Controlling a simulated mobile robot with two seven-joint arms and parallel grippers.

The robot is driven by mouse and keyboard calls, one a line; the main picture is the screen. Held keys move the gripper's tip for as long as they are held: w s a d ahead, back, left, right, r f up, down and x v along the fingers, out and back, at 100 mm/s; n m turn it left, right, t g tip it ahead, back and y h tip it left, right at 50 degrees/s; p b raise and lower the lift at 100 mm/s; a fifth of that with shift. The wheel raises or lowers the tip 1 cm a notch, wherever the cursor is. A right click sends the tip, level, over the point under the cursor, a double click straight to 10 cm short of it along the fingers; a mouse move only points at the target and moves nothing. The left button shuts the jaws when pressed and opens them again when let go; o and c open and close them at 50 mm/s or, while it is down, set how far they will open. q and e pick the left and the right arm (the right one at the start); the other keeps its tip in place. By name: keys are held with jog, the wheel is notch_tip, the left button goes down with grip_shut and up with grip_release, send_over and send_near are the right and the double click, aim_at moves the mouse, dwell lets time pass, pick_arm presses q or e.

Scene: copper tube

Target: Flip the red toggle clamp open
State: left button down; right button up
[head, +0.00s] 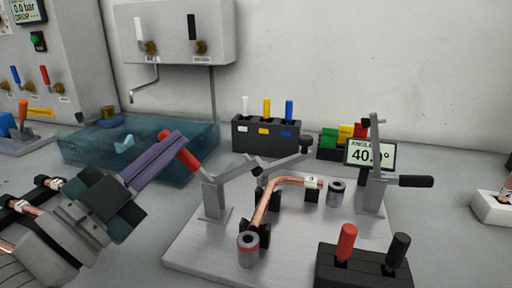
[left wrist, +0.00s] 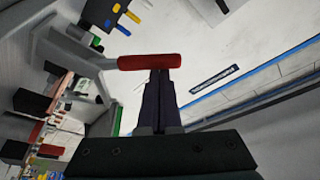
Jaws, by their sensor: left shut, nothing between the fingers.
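The red toggle clamp handle (head: 179,149) slants up to the left from a grey clamp post (head: 214,198) on the left of the bending fixture. In the left wrist view the red handle (left wrist: 150,62) lies across the fingertips. My left gripper (head: 180,138) is shut with nothing between its fingers. Its purple fingertips are at or very near the handle; whether they touch I cannot tell. The clamp arm (head: 283,163) reaches right over a bent copper tube (head: 262,205) on the metal plate (head: 200,255). My right gripper is not in view.
A water tank (head: 80,145) stands behind my left gripper. A black holder with white, yellow and blue handles (head: 266,134) is at the back. An angle display (head: 370,155) reads about 40 degrees. A block with red and black handles (head: 365,268) is in front.

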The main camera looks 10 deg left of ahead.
pick_arm(q)
jog(key=shift+a+f+n+t+y+b, duration=0.3)
jog(key=shift+a+f+n+b, duration=0.3)
jog(key=shift+n, duration=0.3)
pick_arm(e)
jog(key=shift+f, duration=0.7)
pick_arm(q)
jog(key=shift+a, duration=0.15)
